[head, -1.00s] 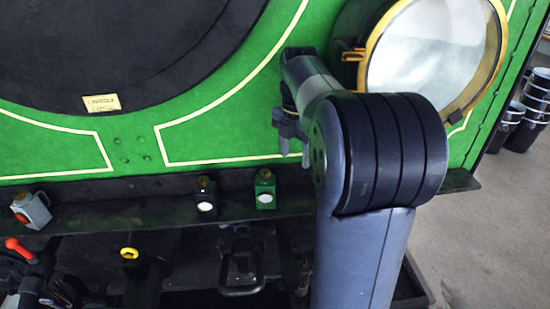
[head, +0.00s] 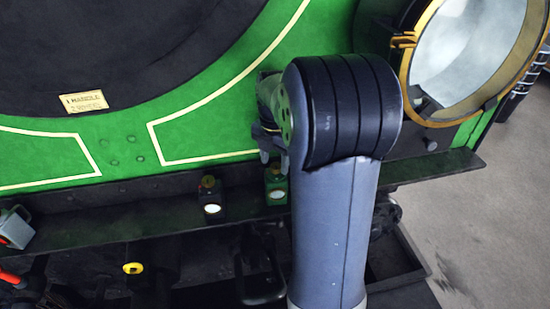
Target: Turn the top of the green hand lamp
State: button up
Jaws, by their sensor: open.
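The green hand lamp (head: 277,191) stands upright on the dark ledge, with a pale round lens on its front. Its right side is close to my arm's edge in the picture. My gripper (head: 274,160) points down just above the lamp's top and is open. The fingertips are at or close to the lamp's top, and I cannot tell whether they touch it. My arm hides part of the gripper.
A black lamp (head: 211,197) with a brass top stands on the ledge (head: 110,212) just left of the green lamp. A grey lamp (head: 15,228) stands farther left. The green tram front (head: 205,130) rises behind, with a large brass-rimmed headlamp (head: 468,60) at upper right.

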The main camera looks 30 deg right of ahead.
jog(key=shift+s+f, duration=0.1)
jog(key=shift+f, duration=0.05)
jog(key=shift+d, duration=0.1)
jog(key=shift+c, duration=0.4)
jog(key=shift+s+d, duration=0.15)
jog(key=shift+s, duration=0.15)
jog(key=c, duration=0.9)
jog(key=shift+w+m, duration=0.15)
jog(key=shift+m, duration=0.15)
jog(key=shift+m+p, duration=0.3)
jog(key=shift+m, duration=0.2)
dwell(0.5)
jog(key=o, duration=1)
